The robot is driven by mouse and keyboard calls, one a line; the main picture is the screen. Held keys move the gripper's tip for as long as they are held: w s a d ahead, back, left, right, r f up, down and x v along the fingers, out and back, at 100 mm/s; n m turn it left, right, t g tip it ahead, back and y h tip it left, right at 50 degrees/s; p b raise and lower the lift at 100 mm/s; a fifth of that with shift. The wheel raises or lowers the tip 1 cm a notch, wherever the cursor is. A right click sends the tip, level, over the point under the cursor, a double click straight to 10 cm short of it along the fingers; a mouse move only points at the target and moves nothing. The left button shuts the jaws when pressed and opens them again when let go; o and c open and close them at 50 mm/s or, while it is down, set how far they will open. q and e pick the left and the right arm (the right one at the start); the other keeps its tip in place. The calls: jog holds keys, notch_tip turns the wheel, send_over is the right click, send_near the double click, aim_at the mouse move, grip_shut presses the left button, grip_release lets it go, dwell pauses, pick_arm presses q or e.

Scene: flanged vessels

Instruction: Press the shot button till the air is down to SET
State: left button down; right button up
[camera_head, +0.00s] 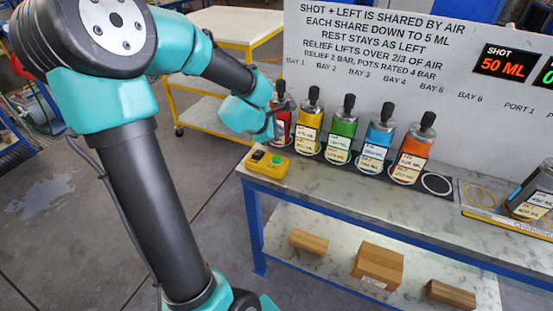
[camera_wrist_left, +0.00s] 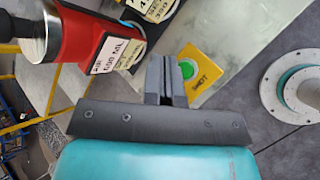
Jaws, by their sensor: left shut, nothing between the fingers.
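The yellow button box (camera_head: 267,165) stands at the left front end of the bench, with a green button (camera_head: 277,160) and a black part on top. In the left wrist view the green button (camera_wrist_left: 187,69) is partly hidden behind my fingers, beside the word SHOT on the box (camera_wrist_left: 205,66). My left gripper (camera_head: 272,136) is shut and empty, above and behind the box in the head view; its fingers (camera_wrist_left: 167,72) overlap the box in the wrist view. I cannot tell whether they touch it. The SHOT display (camera_head: 503,64) reads 50 ML. My right gripper is not in view.
A red vessel (camera_wrist_left: 90,40) stands close to my left gripper. Yellow (camera_head: 308,128), green (camera_head: 342,135), blue (camera_head: 377,140) and orange (camera_head: 412,152) vessels stand in a row. Bay 6 (camera_head: 437,184) is empty. A grey vessel (camera_head: 535,195) sits at the right. Boxes lie below.

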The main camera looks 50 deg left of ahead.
aim_at(277, 160)
pick_arm(q)
jog(key=shift+f, duration=3.75)
jog(key=shift+f, duration=0.1)
jog(key=shift+f, duration=0.3)
jog(key=shift+f, duration=0.45)
dwell(0.5)
jog(key=shift+r, duration=3.4)
